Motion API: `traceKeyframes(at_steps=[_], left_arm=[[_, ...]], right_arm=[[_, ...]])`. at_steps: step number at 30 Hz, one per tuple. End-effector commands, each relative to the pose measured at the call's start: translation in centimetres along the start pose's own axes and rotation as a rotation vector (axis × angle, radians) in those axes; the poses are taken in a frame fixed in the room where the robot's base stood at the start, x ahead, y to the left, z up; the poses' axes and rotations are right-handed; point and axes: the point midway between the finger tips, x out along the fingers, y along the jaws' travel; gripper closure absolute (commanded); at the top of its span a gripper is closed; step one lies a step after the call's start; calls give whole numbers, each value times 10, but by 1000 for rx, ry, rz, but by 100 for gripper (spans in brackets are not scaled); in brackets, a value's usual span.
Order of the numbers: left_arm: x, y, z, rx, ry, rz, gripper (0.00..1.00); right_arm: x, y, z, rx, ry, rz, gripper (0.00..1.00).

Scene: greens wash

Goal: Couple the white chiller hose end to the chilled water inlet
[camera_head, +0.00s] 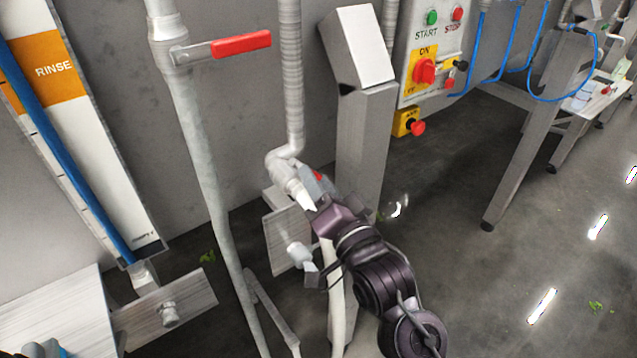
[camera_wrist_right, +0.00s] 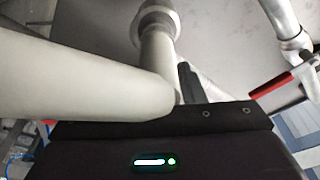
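In the head view my right gripper (camera_head: 318,190) is at the lower end of the bent grey pipe (camera_head: 291,80). It is shut on the white hose (camera_head: 336,300), which hangs down below it. The pale hose end (camera_head: 305,198) shows beside the fingers, close to the pipe's lower fitting (camera_head: 285,172). In the right wrist view the white hose (camera_wrist_right: 70,75) crosses from the left, and a pale tube runs up to a round collar (camera_wrist_right: 158,22). I cannot tell whether hose end and fitting touch. My left gripper is not in view.
A red-handled valve (camera_head: 240,44) sits on a pipe to the left. A steel post (camera_head: 365,150) stands just right of the gripper. A bracket plate (camera_head: 284,238) with a peg is below. The control box (camera_head: 430,55) is at upper right.

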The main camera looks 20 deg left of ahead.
Motion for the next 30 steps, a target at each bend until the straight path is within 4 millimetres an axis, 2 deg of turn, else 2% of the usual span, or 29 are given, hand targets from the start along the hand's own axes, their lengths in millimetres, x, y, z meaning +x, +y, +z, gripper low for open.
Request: traceKeyframes(at_steps=[5,12,16,20,30], left_arm=[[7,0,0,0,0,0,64],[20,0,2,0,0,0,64],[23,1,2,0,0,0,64],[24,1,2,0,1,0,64],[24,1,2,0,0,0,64]], right_arm=[[-15,2,1,0,2,0,64],[-57,2,3,-1,-2,1,64],[-72,1,3,0,-3,1,64],[-78,0,2,0,-3,0,64],[-78,0,1,0,-2,0,64]])
